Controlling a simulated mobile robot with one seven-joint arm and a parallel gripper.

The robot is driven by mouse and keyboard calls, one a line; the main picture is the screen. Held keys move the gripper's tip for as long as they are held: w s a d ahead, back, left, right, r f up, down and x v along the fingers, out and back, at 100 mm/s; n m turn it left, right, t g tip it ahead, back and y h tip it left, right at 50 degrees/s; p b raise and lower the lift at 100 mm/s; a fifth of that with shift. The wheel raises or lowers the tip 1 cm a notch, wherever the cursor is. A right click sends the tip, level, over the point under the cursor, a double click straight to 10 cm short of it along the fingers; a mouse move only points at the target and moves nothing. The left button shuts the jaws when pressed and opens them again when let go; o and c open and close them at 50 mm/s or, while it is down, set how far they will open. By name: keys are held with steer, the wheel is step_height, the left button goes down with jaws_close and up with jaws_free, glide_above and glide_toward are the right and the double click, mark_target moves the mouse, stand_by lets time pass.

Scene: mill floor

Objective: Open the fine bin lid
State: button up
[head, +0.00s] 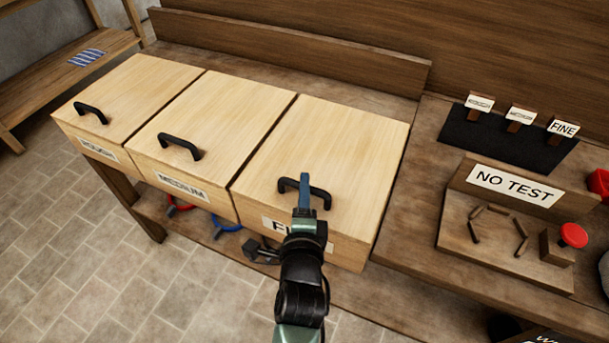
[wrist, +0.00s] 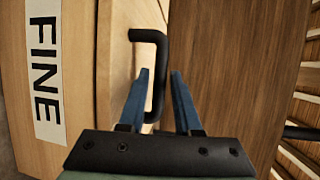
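The fine bin (head: 345,245) is the rightmost of three pale wooden bins in the head view. Its flat lid (head: 345,140) lies shut and carries a black bar handle (head: 319,192). In the wrist view its FINE label (wrist: 45,70) is at the left and the handle (wrist: 159,60) in the middle. My gripper (head: 304,178) is at the handle and covers part of it and the label in the head view. In the wrist view its two blue fingers (wrist: 160,74) stand apart, with the handle bar between them and some gap showing. Contact cannot be told.
The medium bin (head: 185,190) and another bin (head: 85,145) stand to the left, lids shut. On the right bench are a NO TEST board (head: 513,186), a red button (head: 573,235) and a dark sign mat (head: 490,140). A wooden backboard (head: 300,50) rises behind the bins.

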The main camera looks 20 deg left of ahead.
steer(key=shift+x, duration=2.15)
jaws_close()
